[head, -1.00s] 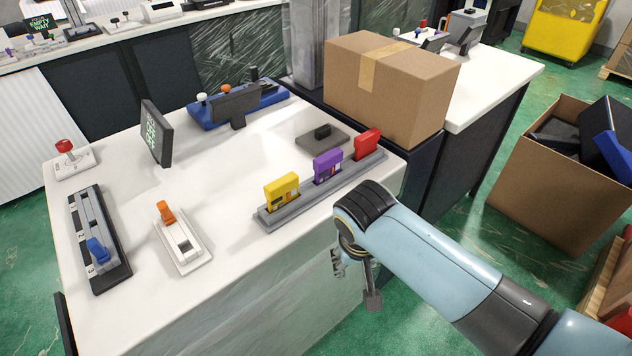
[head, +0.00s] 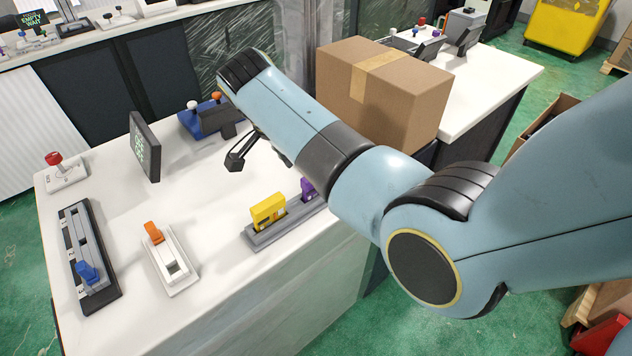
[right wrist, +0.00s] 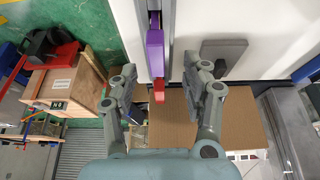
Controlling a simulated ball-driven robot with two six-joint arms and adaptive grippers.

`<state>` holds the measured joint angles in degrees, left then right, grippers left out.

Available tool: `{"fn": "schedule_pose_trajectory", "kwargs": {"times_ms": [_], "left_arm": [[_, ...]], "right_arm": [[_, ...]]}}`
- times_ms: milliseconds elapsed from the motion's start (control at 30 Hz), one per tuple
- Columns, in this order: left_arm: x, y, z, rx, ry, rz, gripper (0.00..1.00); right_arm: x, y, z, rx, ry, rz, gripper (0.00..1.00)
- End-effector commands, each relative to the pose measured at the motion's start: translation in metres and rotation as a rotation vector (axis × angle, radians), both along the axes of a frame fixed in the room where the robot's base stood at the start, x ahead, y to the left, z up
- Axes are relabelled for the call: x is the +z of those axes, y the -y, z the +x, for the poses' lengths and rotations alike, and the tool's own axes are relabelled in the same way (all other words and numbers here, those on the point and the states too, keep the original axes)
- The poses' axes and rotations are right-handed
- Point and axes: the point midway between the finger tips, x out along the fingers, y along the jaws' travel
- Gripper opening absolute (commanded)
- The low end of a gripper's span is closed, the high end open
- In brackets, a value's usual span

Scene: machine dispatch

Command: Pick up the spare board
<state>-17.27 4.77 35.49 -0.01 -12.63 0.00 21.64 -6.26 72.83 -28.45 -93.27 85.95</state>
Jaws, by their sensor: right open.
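A grey rack (head: 290,229) on the white counter holds a yellow board (head: 268,212) and a purple board (head: 307,190). A red board, hidden by my arm in the head view, shows in the right wrist view (right wrist: 158,92) at the end of the row, beyond the purple board (right wrist: 155,50). I cannot tell which board is the spare. My right gripper (right wrist: 159,75) is open and empty; its fingers appear on either side of the red and purple boards, apart from them. In the head view it hangs over the counter, partly hidden. My left gripper is not in view.
A cardboard box (head: 400,95) stands close behind my right arm. A dark display (head: 145,147), a blue control unit (head: 205,118), an orange-lever switch (head: 170,260) and a blue-knob slider (head: 90,255) stand on the counter.

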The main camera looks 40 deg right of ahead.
Motion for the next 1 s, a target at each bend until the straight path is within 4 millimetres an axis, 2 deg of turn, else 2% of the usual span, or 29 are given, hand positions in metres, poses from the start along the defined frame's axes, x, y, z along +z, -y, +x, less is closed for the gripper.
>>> {"fn": "schedule_pose_trajectory", "kwargs": {"times_ms": [100,267,433,533,833,1000], "left_arm": [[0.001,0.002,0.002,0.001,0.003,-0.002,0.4],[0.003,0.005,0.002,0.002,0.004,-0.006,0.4],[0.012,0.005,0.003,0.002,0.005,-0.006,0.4],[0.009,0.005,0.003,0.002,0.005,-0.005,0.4],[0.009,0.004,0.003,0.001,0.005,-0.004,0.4],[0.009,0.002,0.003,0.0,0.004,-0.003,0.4]], "right_arm": [[-0.015,0.007,0.0,0.001,0.0,-0.001,0.48],[-0.026,0.012,0.0,0.002,-0.001,0.0,0.48],[-0.047,0.027,-0.004,0.002,-0.003,0.0,0.48],[-0.062,0.031,-0.003,0.001,-0.002,0.001,0.48],[-0.068,0.033,-0.003,0.002,0.001,0.002,0.48],[-0.068,0.033,-0.003,0.002,0.001,0.002,0.27]]}}
